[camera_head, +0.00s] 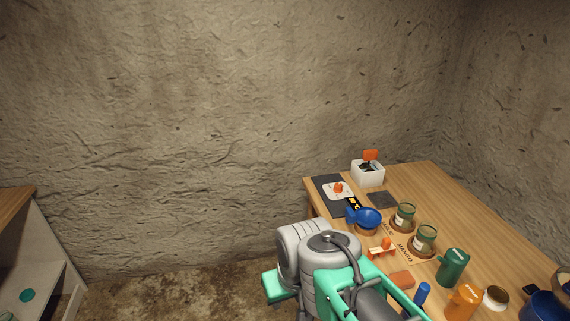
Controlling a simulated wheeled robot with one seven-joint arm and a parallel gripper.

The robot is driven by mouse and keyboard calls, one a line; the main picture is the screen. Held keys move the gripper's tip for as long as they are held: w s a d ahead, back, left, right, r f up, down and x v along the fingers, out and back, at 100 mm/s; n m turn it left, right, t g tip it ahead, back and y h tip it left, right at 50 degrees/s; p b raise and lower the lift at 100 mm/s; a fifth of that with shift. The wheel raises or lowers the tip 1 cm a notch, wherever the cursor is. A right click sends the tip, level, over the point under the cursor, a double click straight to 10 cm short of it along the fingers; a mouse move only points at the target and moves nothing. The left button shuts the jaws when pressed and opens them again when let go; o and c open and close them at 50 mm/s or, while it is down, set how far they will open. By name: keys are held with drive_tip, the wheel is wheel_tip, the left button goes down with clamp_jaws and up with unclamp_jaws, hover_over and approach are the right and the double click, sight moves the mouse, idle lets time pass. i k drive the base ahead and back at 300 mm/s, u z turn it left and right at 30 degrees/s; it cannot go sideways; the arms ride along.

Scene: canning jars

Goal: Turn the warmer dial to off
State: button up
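An orange dial (338,187) sits on a white plate (329,193) on a dark flat panel (325,183) at the table's far left corner. It appears to be the warmer dial. Its exact setting is too small to read. A black strip with yellow markings (353,203) lies at the panel's near right edge. My grey and teal arm is in the lower middle, in front of the table and nearer than the dial. I cannot make out my gripper's fingers in this view. Nothing is seen touching the dial.
The wooden table (462,203) also bears a white box (368,174), a blue pan (367,218), glass jars (404,215) (424,238), a green jug (452,266) and an orange container (463,302). A shelf unit (40,262) stands far left. The floor between is clear.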

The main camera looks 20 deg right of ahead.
sight(337, 188)
drive_tip(key=u, duration=0.2)
drive_tip(key=i, duration=2.5)
drive_tip(key=z, duration=0.25)
